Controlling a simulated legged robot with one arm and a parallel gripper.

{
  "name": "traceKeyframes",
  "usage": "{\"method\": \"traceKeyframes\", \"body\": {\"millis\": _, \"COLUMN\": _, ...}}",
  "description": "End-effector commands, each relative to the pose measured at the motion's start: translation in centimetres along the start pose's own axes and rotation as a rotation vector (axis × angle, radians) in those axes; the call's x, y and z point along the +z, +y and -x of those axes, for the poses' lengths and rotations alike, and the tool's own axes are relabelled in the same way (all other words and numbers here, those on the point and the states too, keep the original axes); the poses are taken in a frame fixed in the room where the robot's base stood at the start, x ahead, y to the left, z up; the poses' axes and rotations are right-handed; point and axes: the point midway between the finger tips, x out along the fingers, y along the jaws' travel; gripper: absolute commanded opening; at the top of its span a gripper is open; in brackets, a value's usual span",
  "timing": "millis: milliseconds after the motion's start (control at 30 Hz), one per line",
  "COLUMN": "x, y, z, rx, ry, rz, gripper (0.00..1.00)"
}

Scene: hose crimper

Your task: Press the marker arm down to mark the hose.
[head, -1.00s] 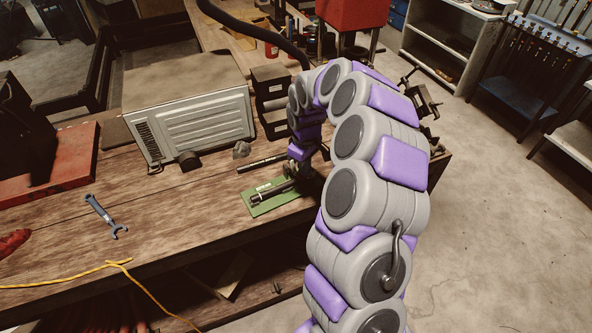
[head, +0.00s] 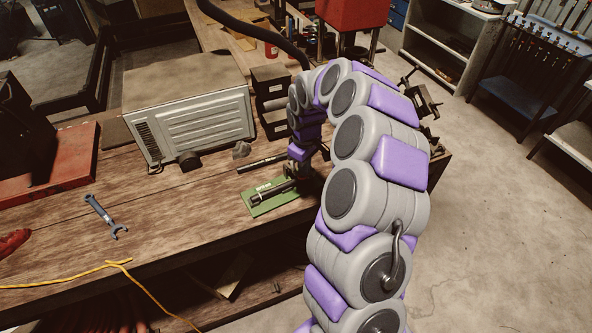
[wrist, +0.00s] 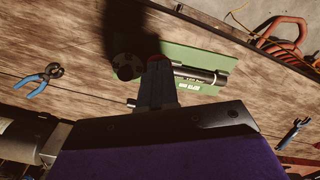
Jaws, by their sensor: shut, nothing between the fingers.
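A green plate (head: 286,201) lies on the workbench, with a dark bar-like device with pale lettering along it, which looks like the marker arm (head: 268,192). In the wrist view the plate (wrist: 218,61) carries a dark cylinder with white print (wrist: 205,76). My gripper (wrist: 156,68) is shut and empty, its fingertips over the plate beside the cylinder's left end. I cannot tell whether they touch it. In the head view my gripper (head: 294,174) is small and dark at the plate's right end. I cannot make out a hose under the marker arm.
A black rod (head: 262,163) lies behind the plate, near a grey metal box (head: 195,125). A blue wrench (head: 104,215) lies left. Blue-handled pliers (wrist: 38,82) show in the wrist view. A yellow cord (head: 60,275) crosses the bench's front edge. Bare wood lies left of the plate.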

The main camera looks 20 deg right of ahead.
Motion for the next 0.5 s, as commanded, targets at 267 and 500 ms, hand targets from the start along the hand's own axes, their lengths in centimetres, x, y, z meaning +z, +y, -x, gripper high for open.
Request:
{"method": "traceKeyframes", "body": {"millis": 267, "x": 0.0, "y": 0.0, "z": -0.03, "rx": 0.0, "ry": 0.0, "rz": 0.0, "gripper": 0.0}}
{"method": "traceKeyframes", "body": {"millis": 500, "x": 0.03, "y": -0.01, "z": -0.58, "rx": -0.001, "ry": -0.001, "rz": 0.0, "gripper": 0.0}}
